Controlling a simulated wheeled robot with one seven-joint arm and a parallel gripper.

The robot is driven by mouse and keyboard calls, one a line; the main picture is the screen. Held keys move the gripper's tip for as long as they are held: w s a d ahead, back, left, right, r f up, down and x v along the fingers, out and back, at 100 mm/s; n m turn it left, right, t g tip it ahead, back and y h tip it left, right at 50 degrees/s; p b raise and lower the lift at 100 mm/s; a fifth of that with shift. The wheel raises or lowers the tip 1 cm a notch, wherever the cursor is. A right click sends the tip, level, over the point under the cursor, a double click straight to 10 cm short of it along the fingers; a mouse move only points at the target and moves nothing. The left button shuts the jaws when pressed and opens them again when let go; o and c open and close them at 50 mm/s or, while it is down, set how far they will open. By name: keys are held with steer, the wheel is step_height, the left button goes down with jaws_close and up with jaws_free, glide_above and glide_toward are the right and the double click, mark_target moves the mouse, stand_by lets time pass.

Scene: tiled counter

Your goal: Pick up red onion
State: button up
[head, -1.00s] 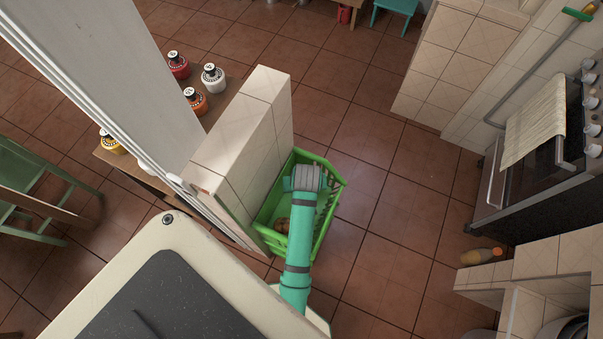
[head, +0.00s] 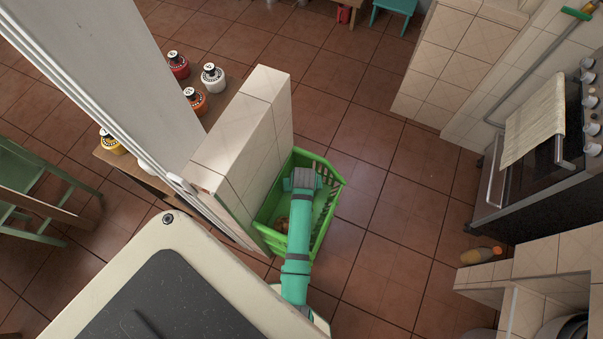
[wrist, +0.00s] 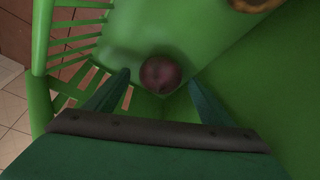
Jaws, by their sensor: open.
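The red onion (wrist: 161,75) is a dark, purplish round thing in the wrist view. It lies in the corner of a green plastic basket (wrist: 255,95), between and beyond my fingertips. My gripper (wrist: 158,80) is open, with one finger on each side of the onion in the picture; I cannot tell whether they touch it. In the head view my arm reaches down into the green basket (head: 339,182), and my fingers and the onion are hidden there.
A brownish round item (wrist: 255,4) lies in the basket at the wrist view's top right. The basket's slatted wall (wrist: 75,45) is close on the left. A tiled low wall (head: 240,125) stands directly beside the basket. Open floor (head: 400,200) lies to its right.

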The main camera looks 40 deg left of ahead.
steer(key=shift+w, duration=0.15)
steer(key=c, duration=1.2)
